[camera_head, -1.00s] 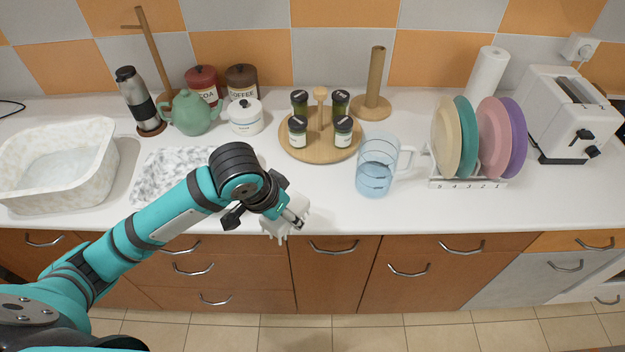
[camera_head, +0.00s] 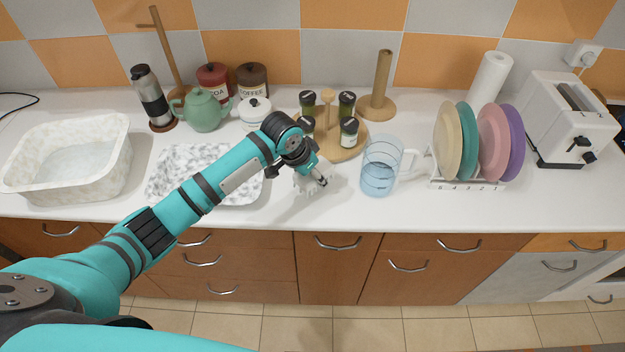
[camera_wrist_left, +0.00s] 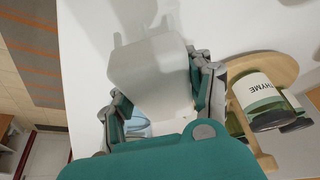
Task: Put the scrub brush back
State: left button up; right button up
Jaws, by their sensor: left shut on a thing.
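My left gripper (camera_head: 318,180) is over the counter between the patterned tray and the blue pitcher. It is shut on a pale, blocky thing, taken to be the scrub brush (camera_head: 305,183). In the left wrist view the brush (camera_wrist_left: 150,72) sits between the two fingers, with a plain pale face showing. A shadow with prong-like shapes falls on the counter beside it, so it appears held above the surface. Its underside is hidden. My right gripper is not in view.
The blue pitcher (camera_head: 380,170) stands close right of the gripper. The spice rack (camera_head: 350,150) with jars is just behind. The patterned tray (camera_head: 165,190) and pale basin (camera_head: 125,150) lie left; the plate rack (camera_head: 470,184) is right. The counter's front strip is clear.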

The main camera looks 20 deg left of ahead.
pick_arm(q)
notch_tip(320, 180, down, 2)
jog(key=shift+s+f+p, duration=0.1)
jog(key=shift+f+p, duration=0.1)
jog(key=shift+p, duration=0.25)
jog(key=shift+f, duration=0.5)
jog(key=o, duration=0.8)
jog(key=shift+c, duration=0.2)
jog(key=o, duration=0.4)
jog(key=shift+c, duration=0.2)
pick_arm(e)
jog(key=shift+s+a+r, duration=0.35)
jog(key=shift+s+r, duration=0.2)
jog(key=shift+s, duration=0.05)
pick_arm(q)
jog(key=shift+r, duration=0.1)
